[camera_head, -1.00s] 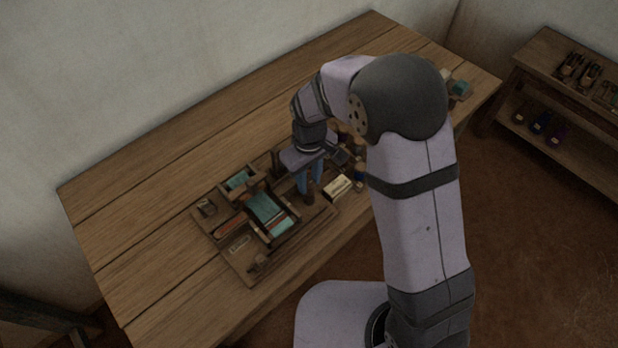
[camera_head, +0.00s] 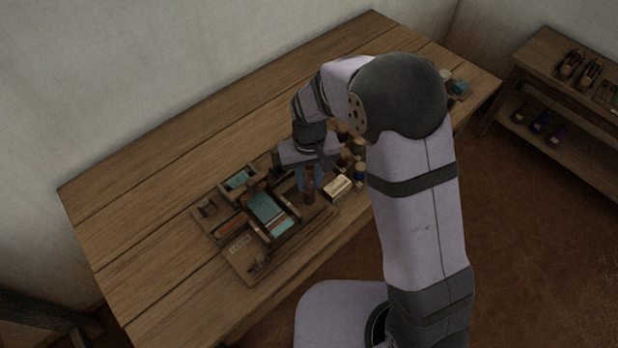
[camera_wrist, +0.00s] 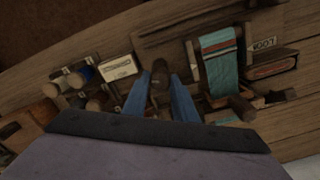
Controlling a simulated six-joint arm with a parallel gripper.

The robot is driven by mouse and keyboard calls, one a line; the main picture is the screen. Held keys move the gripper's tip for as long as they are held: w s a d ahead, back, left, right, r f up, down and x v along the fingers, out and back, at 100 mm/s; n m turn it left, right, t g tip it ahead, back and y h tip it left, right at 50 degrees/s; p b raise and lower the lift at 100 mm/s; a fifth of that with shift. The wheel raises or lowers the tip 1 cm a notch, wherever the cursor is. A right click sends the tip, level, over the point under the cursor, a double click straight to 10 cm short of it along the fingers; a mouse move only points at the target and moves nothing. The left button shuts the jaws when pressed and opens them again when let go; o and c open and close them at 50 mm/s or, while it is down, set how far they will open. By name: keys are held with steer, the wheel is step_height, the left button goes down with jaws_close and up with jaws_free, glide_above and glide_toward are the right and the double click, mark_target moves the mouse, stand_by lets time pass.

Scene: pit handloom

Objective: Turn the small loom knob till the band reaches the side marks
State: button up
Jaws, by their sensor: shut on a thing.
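The small loom (camera_head: 238,262) lies on the wooden table, with a teal band (camera_head: 268,214) that has red and white stripes across its lower end. The band also shows in the wrist view (camera_wrist: 219,62), running over the frame. The dark brown knob (camera_wrist: 160,80) sits between my blue fingertips in the wrist view. My gripper (camera_head: 310,190) points down at the right side of the loom and is shut on the knob. The knob's lower part shows below the fingers in the head view (camera_head: 309,198). The side marks are too small to make out.
A cream labelled box (camera_head: 338,187) stands close to the right of my gripper. Several spools (camera_wrist: 82,75) stand near it. A shuttle (camera_head: 230,228) lies in a left compartment. The table's left part is clear. A shelf (camera_head: 560,90) stands at the far right.

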mark_target(309, 182)
steer(key=shift+w+r, duration=0.1)
steer(key=o, duration=1)
steer(key=shift+o, duration=0.2)
steer(key=shift+r+b, duration=1)
steer(key=shift+r, duration=2.65)
